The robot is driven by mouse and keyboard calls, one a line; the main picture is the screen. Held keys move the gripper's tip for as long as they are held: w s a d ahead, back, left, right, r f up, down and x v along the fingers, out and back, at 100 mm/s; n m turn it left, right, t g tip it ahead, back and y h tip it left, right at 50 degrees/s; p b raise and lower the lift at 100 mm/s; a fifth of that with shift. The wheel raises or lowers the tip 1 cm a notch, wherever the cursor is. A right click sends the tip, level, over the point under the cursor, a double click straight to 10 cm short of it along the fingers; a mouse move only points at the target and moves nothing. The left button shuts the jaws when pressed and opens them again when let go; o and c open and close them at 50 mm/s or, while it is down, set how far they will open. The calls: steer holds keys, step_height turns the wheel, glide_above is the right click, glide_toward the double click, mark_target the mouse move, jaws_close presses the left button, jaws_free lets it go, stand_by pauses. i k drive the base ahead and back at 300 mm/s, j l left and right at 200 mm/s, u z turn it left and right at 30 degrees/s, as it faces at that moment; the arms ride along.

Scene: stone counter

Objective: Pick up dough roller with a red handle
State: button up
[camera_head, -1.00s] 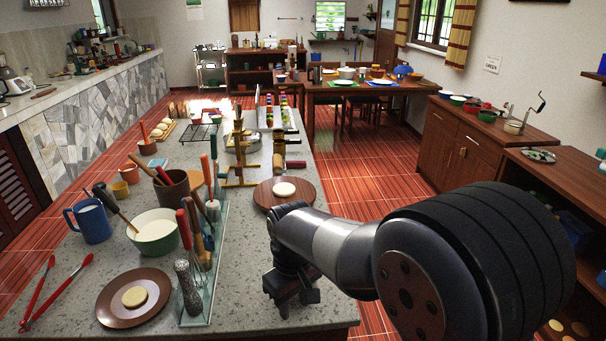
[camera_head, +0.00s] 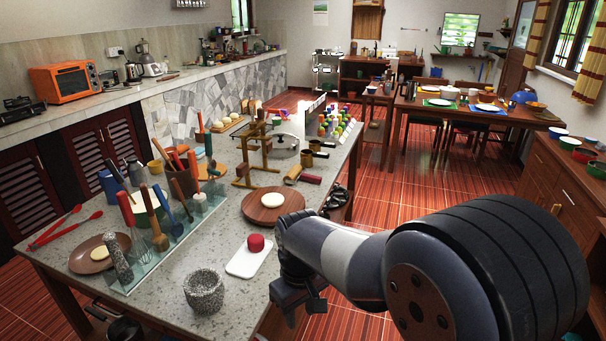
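Upright tools stand in a clear glass rack (camera_head: 172,238) on the stone counter's near left. One has a red handle (camera_head: 127,208); another has an orange-red handle (camera_head: 193,165) above a white cylinder (camera_head: 200,202). Two short rollers lie farther back: a yellow-brown one (camera_head: 293,174) and one with a dark red end (camera_head: 311,178). I cannot tell for certain which is the dough roller. My gripper (camera_head: 302,306) hangs at the counter's right edge, right of the rack and nearer than the short rollers. Its fingers look apart, with nothing visible between them.
A stone mortar (camera_head: 204,292), a white board (camera_head: 247,262) with a red round item (camera_head: 256,243), and a round wooden board (camera_head: 272,208) lie between the rack and my gripper. A grey textured pestle (camera_head: 118,258) stands at the rack's near end.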

mark_target(317, 179)
steer(key=i+l+u, duration=0.3)
steer(key=i+l, duration=0.2)
steer(key=l, duration=0.15)
steer(key=i+l+u, duration=0.1)
steer(key=i+l, duration=0.15)
steer(key=i+l+u, duration=0.15)
steer(key=l, duration=0.3)
steer(key=i+l+u, duration=0.15)
steer(key=i+l, duration=0.15)
steer(key=i+l+u, duration=0.35)
steer(key=i+l, duration=1)
